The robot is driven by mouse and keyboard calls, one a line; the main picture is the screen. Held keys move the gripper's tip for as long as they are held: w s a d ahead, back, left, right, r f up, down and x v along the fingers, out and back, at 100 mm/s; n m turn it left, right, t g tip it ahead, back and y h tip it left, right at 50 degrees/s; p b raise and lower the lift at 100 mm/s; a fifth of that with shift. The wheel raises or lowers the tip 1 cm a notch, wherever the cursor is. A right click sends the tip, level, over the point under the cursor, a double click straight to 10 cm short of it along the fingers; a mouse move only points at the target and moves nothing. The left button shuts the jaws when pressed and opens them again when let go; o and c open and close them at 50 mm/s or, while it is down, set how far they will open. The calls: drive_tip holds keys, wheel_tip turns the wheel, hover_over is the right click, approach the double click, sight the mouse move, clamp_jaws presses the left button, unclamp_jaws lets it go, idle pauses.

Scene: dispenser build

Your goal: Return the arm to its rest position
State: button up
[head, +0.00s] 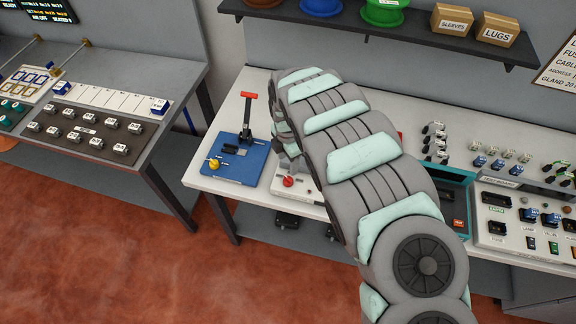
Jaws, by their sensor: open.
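My arm reaches from the lower right up over the white workbench (206,183) and bends down at its far end. My gripper (288,160) is only partly seen at the left edge of the arm, low above the bench. It is open, and I see nothing held in it. Its fingertips are small and partly covered by the arm. Just left of it stands a blue board (236,172) with a red-topped lever (248,112) and a yellow knob (214,163). A red knob (288,181) on a pale plate is just below the gripper.
A dark shelf (400,32) above the bench holds bowls, a sleeves box (452,19) and a lugs box (497,30). Switch and component panels (525,225) fill the bench's right side. Another table (180,80) stands at left. The red floor (120,240) between is clear.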

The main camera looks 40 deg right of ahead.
drive_tip(key=shift+r, duration=0.3)
idle(0.4)
